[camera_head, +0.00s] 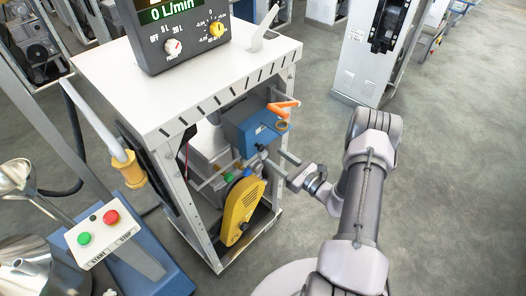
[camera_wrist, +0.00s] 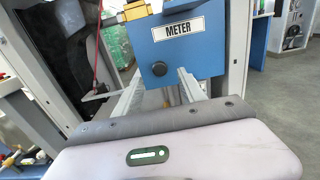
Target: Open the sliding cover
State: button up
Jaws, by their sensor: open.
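The dispenser frame (camera_head: 215,80) is an open cabinet with a white top. Inside are a blue meter box (camera_head: 252,127), an orange handle (camera_head: 284,107) and a yellow belt guard (camera_head: 241,212). I cannot tell for certain which part is the sliding cover. My gripper (camera_head: 268,162) reaches into the open side, near the top of the yellow guard and below the blue box. In the wrist view my gripper (camera_wrist: 160,88) has its two fingers apart with nothing seen between them. The blue box there, labelled METER (camera_wrist: 190,45), with a dark round knob, lies just beyond the fingertips.
A control box with a display (camera_head: 178,30) stands on the cabinet top. A start/stop panel (camera_head: 102,232) and a hose nozzle (camera_head: 130,170) are at the left. Another white cabinet (camera_head: 366,50) stands behind. The floor at the right (camera_head: 460,150) is clear.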

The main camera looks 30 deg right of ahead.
aim_at(262, 149)
jog(key=b+x, duration=0.1)
jog(key=x, duration=0.5)
jog(key=shift+w+a, duration=0.1)
jog(key=shift+w, duration=0.25)
jog(key=shift+c, duration=0.5)
grip_shut()
dwell(0.4)
